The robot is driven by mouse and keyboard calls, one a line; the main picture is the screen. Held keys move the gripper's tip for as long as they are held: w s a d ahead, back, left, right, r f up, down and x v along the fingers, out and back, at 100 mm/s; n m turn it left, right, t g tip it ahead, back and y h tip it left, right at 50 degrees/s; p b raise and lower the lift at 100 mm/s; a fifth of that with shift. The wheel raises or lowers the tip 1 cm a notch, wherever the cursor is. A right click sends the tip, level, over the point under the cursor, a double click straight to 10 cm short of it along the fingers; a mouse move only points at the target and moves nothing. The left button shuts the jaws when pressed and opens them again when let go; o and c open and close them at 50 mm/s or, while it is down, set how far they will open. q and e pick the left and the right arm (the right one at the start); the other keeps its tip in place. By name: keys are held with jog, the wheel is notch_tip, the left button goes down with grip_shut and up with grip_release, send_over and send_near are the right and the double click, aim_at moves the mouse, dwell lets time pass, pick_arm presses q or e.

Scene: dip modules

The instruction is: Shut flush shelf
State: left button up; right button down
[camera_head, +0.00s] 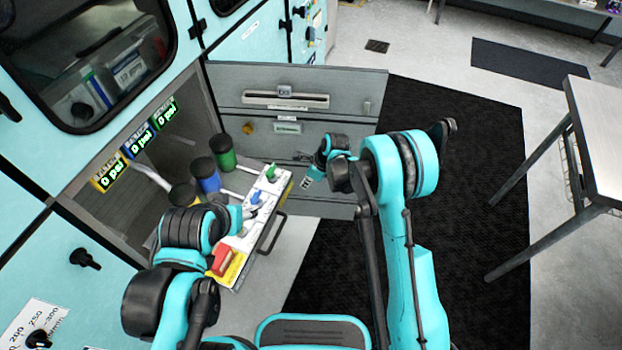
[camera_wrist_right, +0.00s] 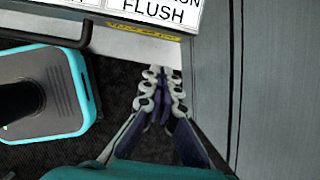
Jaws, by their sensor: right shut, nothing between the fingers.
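The flush shelf (camera_head: 233,262) is pulled out from the teal cabinet and carries a white panel with green, blue and red controls. A bar handle (camera_head: 272,234) runs along its front. In the right wrist view its panel (camera_wrist_right: 150,8) reads "FLUSH" at the top edge. My right gripper (camera_head: 304,158) is in front of the open grey door, right of the shelf. In the right wrist view my right gripper (camera_wrist_right: 160,88) is shut and empty, its tips below the shelf edge and apart from it. My left gripper (camera_head: 250,211) is over the shelf panel; its fingers are too small to read.
The open grey door (camera_head: 345,90) stands to the right of the shelf. Black, yellow, blue and green cylinders (camera_head: 206,172) stand behind the panel below several "0 psi" displays (camera_head: 139,141). A dark mat (camera_head: 465,130) covers the floor; a table (camera_head: 600,110) stands far right.

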jog(key=shift+w+a+r+b, duration=0.1)
jog(key=shift+w+a+b, duration=0.2)
jog(key=shift+a, duration=0.65)
jog(key=shift+w+a+b, duration=0.1)
jog(key=shift+w+a, duration=0.3)
jog(key=shift+a, duration=0.5)
